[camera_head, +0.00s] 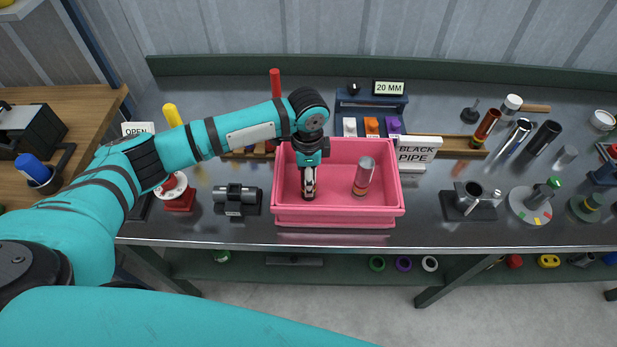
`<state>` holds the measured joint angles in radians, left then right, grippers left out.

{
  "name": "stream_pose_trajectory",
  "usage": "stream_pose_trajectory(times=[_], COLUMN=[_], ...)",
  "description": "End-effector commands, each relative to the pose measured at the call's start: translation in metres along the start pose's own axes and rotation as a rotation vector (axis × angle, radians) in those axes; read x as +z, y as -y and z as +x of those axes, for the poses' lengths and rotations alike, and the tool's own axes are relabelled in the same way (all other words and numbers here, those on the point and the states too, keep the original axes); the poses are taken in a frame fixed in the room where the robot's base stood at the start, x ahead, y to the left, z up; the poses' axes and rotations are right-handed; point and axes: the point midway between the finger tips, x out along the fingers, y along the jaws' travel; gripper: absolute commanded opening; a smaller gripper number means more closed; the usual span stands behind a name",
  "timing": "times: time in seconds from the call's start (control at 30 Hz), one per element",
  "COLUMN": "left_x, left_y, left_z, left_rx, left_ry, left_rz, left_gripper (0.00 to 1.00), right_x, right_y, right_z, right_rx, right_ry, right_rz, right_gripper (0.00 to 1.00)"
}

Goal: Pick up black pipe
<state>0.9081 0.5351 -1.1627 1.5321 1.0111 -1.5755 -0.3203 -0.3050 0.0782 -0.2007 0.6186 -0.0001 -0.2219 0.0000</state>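A dark, shiny cylinder (544,136), which looks like a black pipe, leans at the right of the table beside a chrome pipe (516,135) and a copper-brown one (486,125). A white sign (416,150) reading "BLACK PIPE" stands behind the pink bin's right corner. My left gripper (308,192) points down inside the left part of the pink bin (340,222). It is far to the left of the dark cylinder. Its fingertips are small and dark, and I cannot tell whether they hold anything. My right gripper is not in view.
A grey-pink canister with an orange band (363,176) stands in the bin, right of my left gripper. A black clamp-like device (237,198) sits left of the bin. A holder with a metal ring (469,200) and a round dial base (531,205) stand at the front right.

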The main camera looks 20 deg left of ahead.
Motion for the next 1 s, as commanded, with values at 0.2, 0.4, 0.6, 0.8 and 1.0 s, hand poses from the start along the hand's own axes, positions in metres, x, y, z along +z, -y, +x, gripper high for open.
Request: stream_pose_trajectory(times=[0.2,0.4,0.6,0.8,1.0], left_x=[0.000,0.000,0.000,-0.001,-0.002], left_y=[0.000,0.000,0.000,0.001,0.001], left_z=[0.000,-0.001,-0.001,-0.009,-0.045], left_rx=[0.000,0.000,0.000,-0.002,-0.004], left_ry=[0.000,0.000,-0.001,-0.003,-0.006], left_rz=[0.000,0.000,0.000,-0.001,0.001], left_gripper=[0.43,0.17,0.07,0.07,0.07], right_x=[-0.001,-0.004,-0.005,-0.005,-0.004], right_y=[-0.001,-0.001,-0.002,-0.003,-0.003], right_z=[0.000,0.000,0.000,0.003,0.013], right_rx=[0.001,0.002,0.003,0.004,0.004], right_ry=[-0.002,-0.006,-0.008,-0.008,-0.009], right_rz=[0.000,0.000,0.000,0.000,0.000], right_gripper=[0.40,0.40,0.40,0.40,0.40])
